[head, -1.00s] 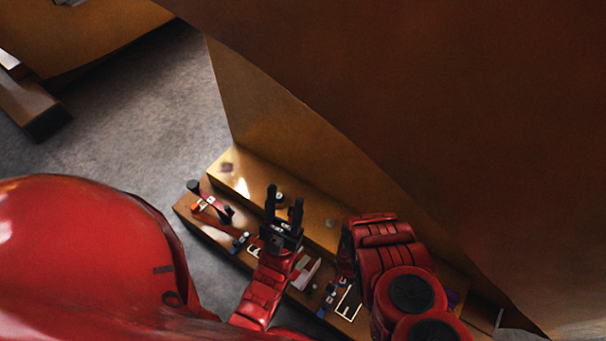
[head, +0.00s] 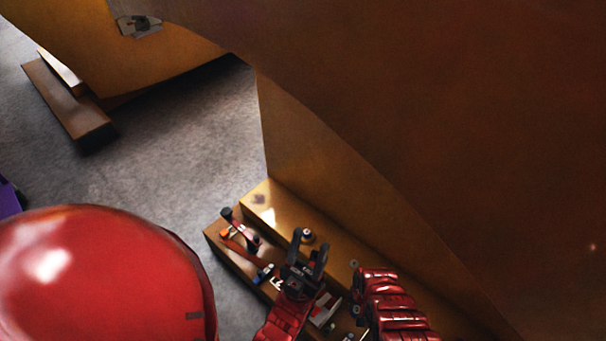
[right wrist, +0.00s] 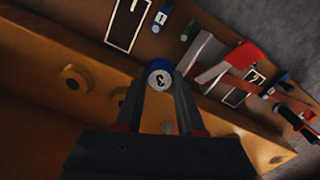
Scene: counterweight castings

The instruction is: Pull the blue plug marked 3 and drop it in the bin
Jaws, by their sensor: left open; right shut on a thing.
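The plug marked 3 (right wrist: 160,72), with a pale face and blue rim, sits between the fingertips of my right gripper (right wrist: 160,94) in the right wrist view. That gripper is shut on it, and I cannot tell whether the plug is clear of its hole. In the head view the right gripper is hidden by its red arm. My left gripper (head: 306,258) is open in the head view, over the ledge, close to a dark round fitting (head: 307,236). I cannot make out a bin for certain.
The brown ledge (right wrist: 70,55) has round bosses (right wrist: 75,80). A board beside it carries a blue plug marked 1 (right wrist: 160,17), a red-handled tool (right wrist: 235,58) and outlined markings. A large brown casting (head: 440,110) overhangs the right. Grey floor (head: 170,140) is open at left; a purple object (head: 8,197) shows at the left edge.

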